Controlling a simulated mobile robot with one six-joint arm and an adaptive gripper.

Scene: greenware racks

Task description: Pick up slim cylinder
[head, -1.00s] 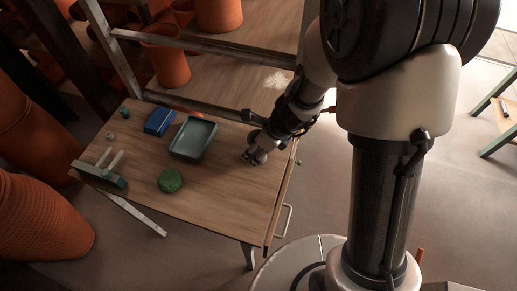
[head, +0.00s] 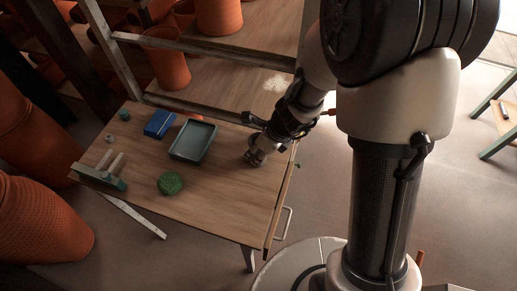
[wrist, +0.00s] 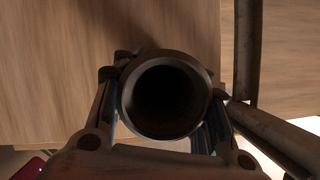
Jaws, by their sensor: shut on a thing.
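The slim cylinder shows end-on in the wrist view as a round, dark, hollow tube (wrist: 165,98) with a brownish-grey rim. My gripper (wrist: 163,85) has a finger on each side of it and is shut on it. In the head view my gripper (head: 255,157) is low over the right part of the wooden table. The cylinder cannot be made out clearly there. Whether it touches the table top is hard to tell.
On the table (head: 215,205) are a grey-teal tray (head: 206,153), a blue block (head: 160,124), a green round thing (head: 170,183) and a pegged rack (head: 98,178) at the left. A metal-framed shelf (head: 215,48) with orange pots stands behind. The table front is clear.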

